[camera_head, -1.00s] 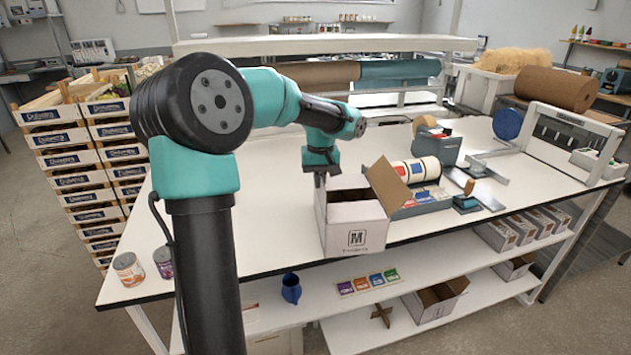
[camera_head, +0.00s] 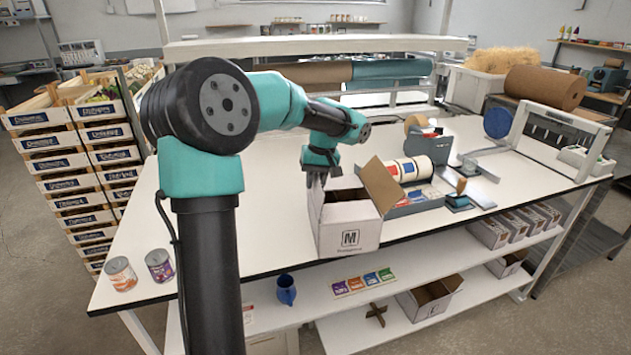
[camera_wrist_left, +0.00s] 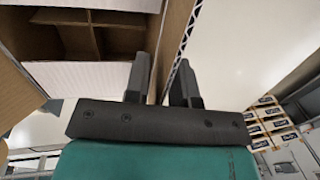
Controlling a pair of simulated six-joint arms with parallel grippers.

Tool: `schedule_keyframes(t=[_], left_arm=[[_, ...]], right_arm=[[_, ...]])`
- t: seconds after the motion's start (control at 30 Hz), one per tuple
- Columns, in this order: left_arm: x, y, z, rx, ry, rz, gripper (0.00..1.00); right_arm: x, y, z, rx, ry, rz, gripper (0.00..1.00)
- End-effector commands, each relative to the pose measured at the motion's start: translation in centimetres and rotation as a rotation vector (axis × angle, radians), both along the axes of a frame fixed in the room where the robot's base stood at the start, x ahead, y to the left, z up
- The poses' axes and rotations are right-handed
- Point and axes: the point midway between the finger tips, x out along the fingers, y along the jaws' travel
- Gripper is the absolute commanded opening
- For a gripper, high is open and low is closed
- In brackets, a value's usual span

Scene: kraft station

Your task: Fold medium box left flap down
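The medium box (camera_head: 347,232) is a white carton with an M logo, standing on the table near its front edge. Its right flap (camera_head: 381,186) stands up, brown side showing. My left gripper (camera_head: 316,181) points down at the box's left edge and partly hides the left flap there. In the left wrist view the two fingers (camera_wrist_left: 163,82) are apart, with a brown cardboard panel (camera_wrist_left: 176,40) with a corrugated edge lying between or just beyond them. I cannot tell whether they touch it. The box's inside shows a brown divider (camera_wrist_left: 80,38). My right gripper is not in view.
Two cans (camera_head: 121,273) stand at the table's front left. A grey tray with rolls (camera_head: 410,170) and a tape dispenser (camera_head: 430,147) are right of the box. Crates (camera_head: 70,165) stack at the left.

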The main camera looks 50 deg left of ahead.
Motion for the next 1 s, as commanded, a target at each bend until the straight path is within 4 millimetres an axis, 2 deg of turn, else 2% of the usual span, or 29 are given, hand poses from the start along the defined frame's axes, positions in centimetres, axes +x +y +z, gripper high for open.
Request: schedule_keyframes(t=[0.3,0.47,0.67,1.0], left_arm=[[0.0,0.0,0.1,0.0,0.0,0.0,0.29],[0.2,-0.1,1.0,0.001,-0.002,0.0,0.29],[0.6,-0.3,3.8,0.001,-0.004,-0.001,0.29],[1.6,-1.0,10.2,0.001,-0.004,-0.001,0.29]], right_arm=[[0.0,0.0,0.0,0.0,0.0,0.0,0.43],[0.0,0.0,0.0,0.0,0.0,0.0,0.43],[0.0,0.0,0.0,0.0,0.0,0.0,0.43],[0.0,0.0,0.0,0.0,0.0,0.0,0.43]])
